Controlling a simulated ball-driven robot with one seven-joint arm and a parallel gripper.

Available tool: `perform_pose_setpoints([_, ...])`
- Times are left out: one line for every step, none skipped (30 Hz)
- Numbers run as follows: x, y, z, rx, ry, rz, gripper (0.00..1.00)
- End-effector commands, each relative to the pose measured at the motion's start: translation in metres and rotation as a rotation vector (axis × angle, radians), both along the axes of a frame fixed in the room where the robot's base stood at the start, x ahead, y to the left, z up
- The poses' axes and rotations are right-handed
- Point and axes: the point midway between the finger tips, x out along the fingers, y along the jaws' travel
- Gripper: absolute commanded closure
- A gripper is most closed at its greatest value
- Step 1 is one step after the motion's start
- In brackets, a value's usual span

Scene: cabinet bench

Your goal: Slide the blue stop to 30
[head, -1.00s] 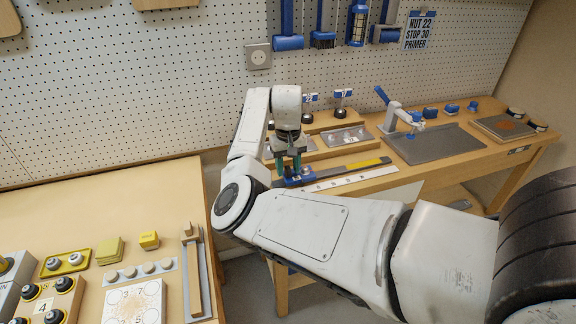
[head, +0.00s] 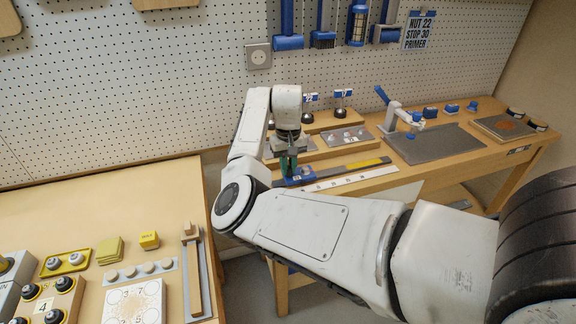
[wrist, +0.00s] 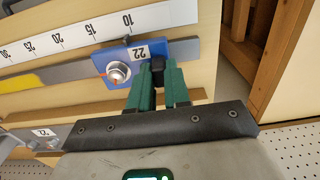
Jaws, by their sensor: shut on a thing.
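The blue stop (wrist: 187,48) is a flat blue slider with a round silver knob (wrist: 117,72), a "22" label and a small black post (wrist: 158,66). It sits on a grey rail beside a white scale (wrist: 65,38), near the 10 end; its exact reading is unclear. The 30 mark lies farther left in the wrist view. My gripper (wrist: 158,88) has its green fingers shut on the black post. In the head view, my gripper (head: 289,164) is over the blue stop (head: 303,174) at the left end of the rail.
The rail has a yellow stretch (head: 368,163) toward its right end. A note (head: 417,30) on the pegboard reads "NUT 22, STOP 30, PRIMER". A grey tray (head: 345,137) lies behind the rail, and a blue-handled press (head: 398,112) stands farther right.

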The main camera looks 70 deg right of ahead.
Motion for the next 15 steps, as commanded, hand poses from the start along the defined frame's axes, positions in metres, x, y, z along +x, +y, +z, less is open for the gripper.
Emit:
perform_pose_setpoints([-0.003,-0.002,0.001,-0.001,0.001,-0.001,1.0])
perform_pose_setpoints([-0.005,-0.004,0.001,-0.001,0.002,-0.002,1.0])
perform_pose_setpoints([-0.009,-0.007,0.002,-0.001,0.003,-0.003,1.0])
perform_pose_setpoints([-0.012,-0.01,0.002,-0.001,0.003,-0.003,1.0])
perform_pose_setpoints([-0.016,-0.013,0.003,-0.001,0.003,-0.004,1.0])
perform_pose_setpoints([-0.022,-0.018,0.003,-0.001,0.003,-0.005,1.0])
perform_pose_setpoints([-0.027,-0.022,0.003,-0.001,0.004,-0.005,1.0])
perform_pose_setpoints([-0.033,-0.027,0.004,-0.001,0.004,-0.005,1.0])
perform_pose_setpoints([-0.04,-0.033,0.004,-0.001,0.004,-0.005,1.0])
perform_pose_setpoints([-0.047,-0.039,0.004,-0.001,0.004,-0.007,1.0])
perform_pose_setpoints([-0.053,-0.044,0.004,-0.001,0.004,-0.007,1.0])
perform_pose_setpoints([-0.062,-0.051,0.004,-0.001,0.006,-0.006,1.0])
perform_pose_setpoints([-0.069,-0.057,0.003,0.0,0.005,-0.006,1.0])
perform_pose_setpoints([-0.075,-0.062,0.003,-0.001,0.004,-0.007,1.0])
perform_pose_setpoints([-0.083,-0.07,0.003,-0.001,0.004,-0.008,1.0])
